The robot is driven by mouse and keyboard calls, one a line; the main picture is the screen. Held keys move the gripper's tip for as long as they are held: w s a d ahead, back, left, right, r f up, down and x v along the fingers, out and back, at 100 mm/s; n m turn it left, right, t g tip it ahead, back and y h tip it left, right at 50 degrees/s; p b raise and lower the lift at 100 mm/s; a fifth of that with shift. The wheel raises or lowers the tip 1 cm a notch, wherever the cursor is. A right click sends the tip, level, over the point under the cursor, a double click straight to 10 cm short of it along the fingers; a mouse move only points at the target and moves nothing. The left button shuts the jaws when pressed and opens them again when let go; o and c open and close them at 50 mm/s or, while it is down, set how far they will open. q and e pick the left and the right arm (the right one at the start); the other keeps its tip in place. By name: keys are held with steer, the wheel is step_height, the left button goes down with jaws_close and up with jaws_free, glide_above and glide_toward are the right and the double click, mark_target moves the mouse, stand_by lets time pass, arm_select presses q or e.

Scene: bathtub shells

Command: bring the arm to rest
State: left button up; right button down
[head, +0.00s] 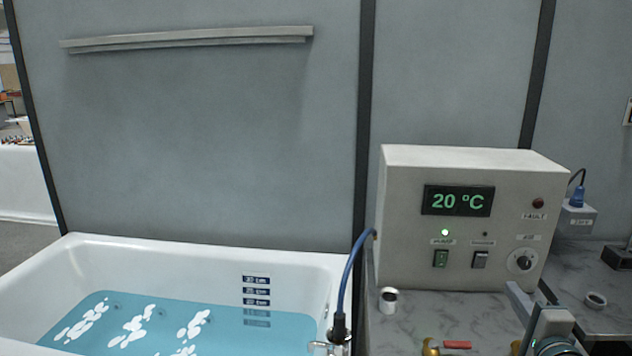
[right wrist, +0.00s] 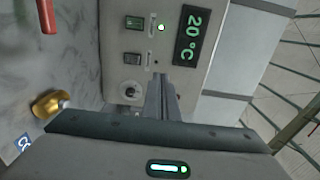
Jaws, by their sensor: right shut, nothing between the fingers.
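My right gripper (head: 524,300) is at the lower right of the head view, in front of the right side of the control box (head: 400,235). Its fingers are together and hold nothing. In the right wrist view the closed fingers (right wrist: 161,98) point toward the box's front panel, which appears turned on its side. How far the fingertips are from the panel is hard to tell. My left gripper is not in view.
The display (head: 458,201) reads 20 °C. A white tub (head: 215,254) with blue water stands left.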

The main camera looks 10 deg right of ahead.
steer(key=s+a+f+n+g+y, duration=0.25)
steer(key=s+a+f+n, duration=0.3)
steer(key=f, duration=0.45)
steer(key=s+a+f+n+g+y, duration=0.1)
steer(key=s+a+f+n+g, duration=0.35)
steer(key=a+f, duration=0.4)
steer(key=s+a+f+n+g, duration=0.2)
steer(key=s+a+f+n, duration=0.25)
steer(key=s, duration=0.35)
steer(key=s+a+f+n+g, duration=0.35)
steer(key=s+f, duration=0.25)
steer(key=s, duration=0.2)
steer(key=s+a+f+n+g, duration=0.2)
steer(key=s+a+f+n, duration=0.1)
steer(key=s+f+n, duration=0.3)
step_height(320, 180, down, 28)
steer(key=s+m, duration=0.1)
steer(key=s, duration=0.2)
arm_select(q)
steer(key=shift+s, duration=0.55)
arm_select(e)
steer(key=s+d+f+g, duration=0.2)
steer(key=s+d+f, duration=0.1)
steer(key=s+f, duration=1.4)
steer(key=shift+s, duration=0.25)
steer(key=shift+y, duration=0.25)
